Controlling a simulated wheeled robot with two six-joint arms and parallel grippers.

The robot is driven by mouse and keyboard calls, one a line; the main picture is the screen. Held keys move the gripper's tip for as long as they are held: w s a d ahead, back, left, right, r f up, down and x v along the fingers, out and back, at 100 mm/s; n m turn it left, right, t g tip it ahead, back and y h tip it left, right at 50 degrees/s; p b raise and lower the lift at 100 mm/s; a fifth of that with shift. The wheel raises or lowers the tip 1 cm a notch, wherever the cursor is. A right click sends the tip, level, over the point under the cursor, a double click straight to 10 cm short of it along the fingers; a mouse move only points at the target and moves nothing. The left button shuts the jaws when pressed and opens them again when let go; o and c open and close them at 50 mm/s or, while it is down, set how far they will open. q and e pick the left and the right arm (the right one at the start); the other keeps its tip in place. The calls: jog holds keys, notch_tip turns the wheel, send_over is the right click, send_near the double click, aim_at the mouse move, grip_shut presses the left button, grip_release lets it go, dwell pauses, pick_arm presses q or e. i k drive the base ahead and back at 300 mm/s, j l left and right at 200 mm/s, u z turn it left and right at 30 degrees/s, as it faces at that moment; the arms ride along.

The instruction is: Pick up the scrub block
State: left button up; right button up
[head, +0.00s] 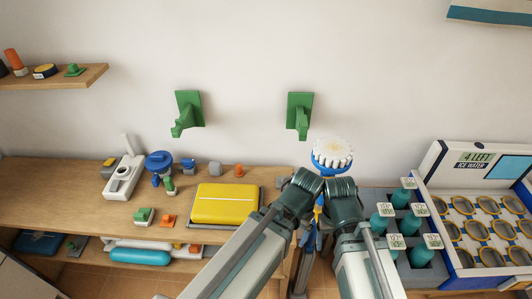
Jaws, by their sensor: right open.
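A small green and white block (144,215), which looks like the scrub block, lies near the front edge of the wooden counter (60,195), left of centre. It sits just left of a small orange piece. My right gripper (312,238) shows blue between my two forearms at the lower middle, well to the right of the block. It is open, and I see nothing held in it. My left arm comes up from the lower left, but its gripper is hidden behind the arms.
A yellow case (225,203) on a grey tray lies between the block and my arms. A white dispenser (124,177) and a blue-topped item (159,162) stand behind the block. Green wall brackets (188,112) are above. Teal bottles and a cup crate (447,262) are at right.

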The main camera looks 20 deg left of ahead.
aim_at(215, 168)
jog(key=j+z, duration=0.3)
jog(key=j, duration=0.35)
jog(key=k+j+z, duration=0.1)
jog(key=j+z, duration=0.2)
jog(key=j, duration=0.4)
